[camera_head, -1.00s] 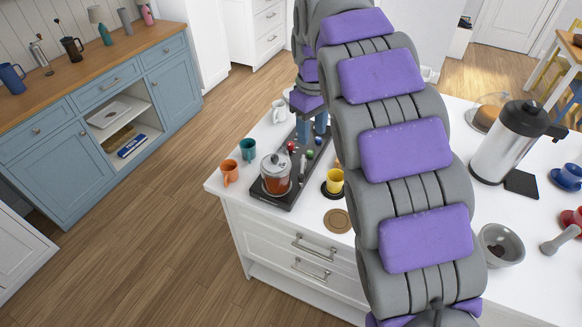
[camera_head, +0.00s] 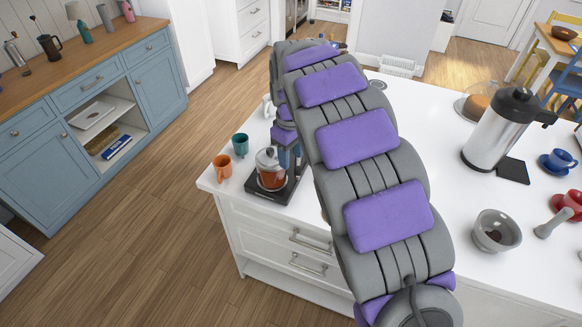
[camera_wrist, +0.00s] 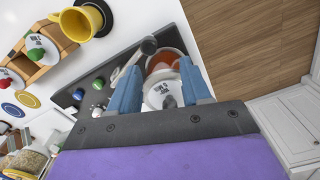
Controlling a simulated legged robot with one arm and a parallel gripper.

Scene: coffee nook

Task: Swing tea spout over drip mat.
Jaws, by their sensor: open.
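A glass tea pot with amber tea (camera_head: 270,172) stands on a long black tray (camera_head: 287,190) at the white counter's left corner. In the wrist view, my open gripper (camera_wrist: 160,66) has its blue fingers on either side of the pot's amber glass (camera_wrist: 165,58) and a white labelled disc (camera_wrist: 161,95). I cannot tell whether they touch it. A grey rod with a rounded end (camera_wrist: 149,46), possibly the spout, lies beside the left finger. I cannot tell which surface is the drip mat.
Orange (camera_head: 222,167) and teal (camera_head: 240,144) cups stand left of the tray. A yellow cup (camera_wrist: 60,22) shows near a wooden rack (camera_wrist: 42,52) in the wrist view. A steel dispenser (camera_head: 492,135) and a grey mortar (camera_head: 496,232) stand right. My arm hides the counter's middle.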

